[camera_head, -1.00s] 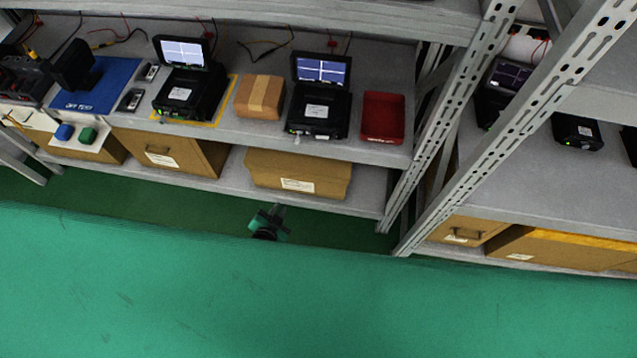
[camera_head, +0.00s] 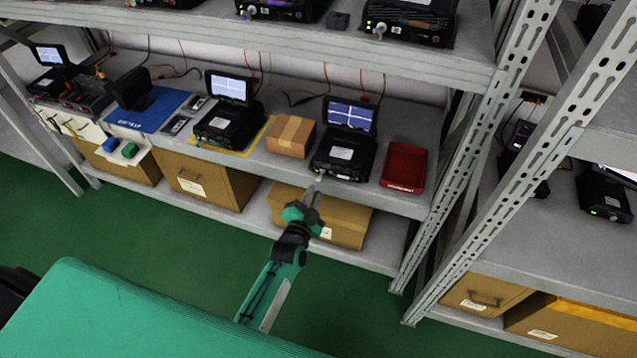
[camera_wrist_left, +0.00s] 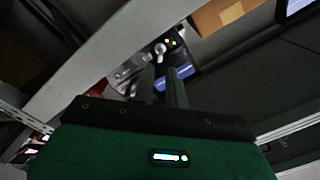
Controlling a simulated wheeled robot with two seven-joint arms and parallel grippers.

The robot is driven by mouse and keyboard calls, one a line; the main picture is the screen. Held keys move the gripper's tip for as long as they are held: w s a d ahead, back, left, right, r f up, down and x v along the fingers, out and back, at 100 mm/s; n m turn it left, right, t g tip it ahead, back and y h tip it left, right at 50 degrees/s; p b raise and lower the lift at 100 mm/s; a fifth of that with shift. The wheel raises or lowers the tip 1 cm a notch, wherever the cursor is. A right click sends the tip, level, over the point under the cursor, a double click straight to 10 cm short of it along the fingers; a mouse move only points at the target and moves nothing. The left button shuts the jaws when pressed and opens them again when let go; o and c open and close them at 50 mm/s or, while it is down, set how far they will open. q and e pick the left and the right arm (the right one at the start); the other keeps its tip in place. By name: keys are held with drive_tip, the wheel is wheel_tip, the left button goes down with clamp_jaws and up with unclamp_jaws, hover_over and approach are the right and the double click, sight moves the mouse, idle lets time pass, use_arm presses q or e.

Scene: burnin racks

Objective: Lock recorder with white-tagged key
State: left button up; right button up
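A black recorder (camera_head: 343,157) with a lit screen stands on the middle shelf between a small carton and a red tray. A small pale item (camera_head: 320,177) shows at its front edge, perhaps a key or tag; it is too small to tell. In the left wrist view a silver key-like piece (camera_wrist_left: 160,48) sits at the recorder's front panel, beside small green and yellow lights. My left gripper (camera_head: 315,188) is just below and in front of this recorder. Its fingers (camera_wrist_left: 161,70) are a little apart, with nothing clearly between them. My right gripper is not in view.
A second recorder (camera_head: 227,128) stands left on a yellow-edged area. The carton (camera_head: 291,137) and red tray (camera_head: 405,166) flank the near recorder.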

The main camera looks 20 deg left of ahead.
use_arm(q)
drive_tip(key=w, duration=0.5)
drive_tip(key=shift+w, duration=0.25)
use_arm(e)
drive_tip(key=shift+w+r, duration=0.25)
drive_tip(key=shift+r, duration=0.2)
use_arm(q)
clamp_jaws()
